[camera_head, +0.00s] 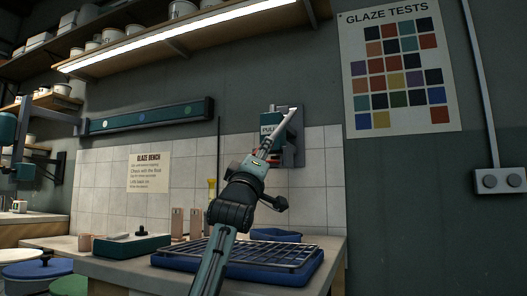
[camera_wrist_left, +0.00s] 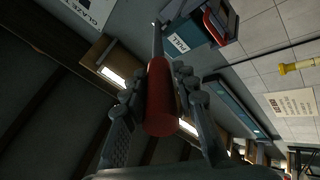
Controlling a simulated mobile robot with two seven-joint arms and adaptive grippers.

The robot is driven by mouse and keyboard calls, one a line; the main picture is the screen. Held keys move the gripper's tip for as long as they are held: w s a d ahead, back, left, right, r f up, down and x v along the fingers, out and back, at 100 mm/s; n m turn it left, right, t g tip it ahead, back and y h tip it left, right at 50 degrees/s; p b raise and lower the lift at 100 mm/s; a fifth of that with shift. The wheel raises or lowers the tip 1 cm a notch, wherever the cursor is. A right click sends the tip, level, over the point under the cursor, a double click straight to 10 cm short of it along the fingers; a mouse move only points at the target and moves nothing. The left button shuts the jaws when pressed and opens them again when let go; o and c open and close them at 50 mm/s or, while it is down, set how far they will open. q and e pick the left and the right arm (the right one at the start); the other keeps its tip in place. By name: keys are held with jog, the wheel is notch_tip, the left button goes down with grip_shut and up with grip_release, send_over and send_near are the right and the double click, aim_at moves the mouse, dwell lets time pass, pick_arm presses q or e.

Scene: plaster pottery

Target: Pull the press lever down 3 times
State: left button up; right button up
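The press (camera_head: 296,150) is a grey wall-mounted plate and a teal block with a PULL label (camera_head: 268,130). Its thin pale lever (camera_head: 288,124) slopes from upper right down to my left gripper (camera_head: 262,158) in the head view. In the left wrist view the lever ends in a red cylindrical handle (camera_wrist_left: 160,98). The handle lies between the two fingers of my left gripper (camera_wrist_left: 158,90), which close in against its sides. The teal press block (camera_wrist_left: 190,37) is beyond it. In the head view my gripper hides most of the handle. My right gripper is not in view.
Below the press, a counter holds a blue tray with a dark rack (camera_head: 295,252), a blue bowl (camera_head: 276,234) and a green box (camera_head: 130,246). A lit shelf (camera_head: 180,32) hangs above. A glaze chart (camera_head: 400,70) is on the wall at right.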

pick_arm(q)
jog(key=o, duration=0.3)
jog(key=v, duration=1.2)
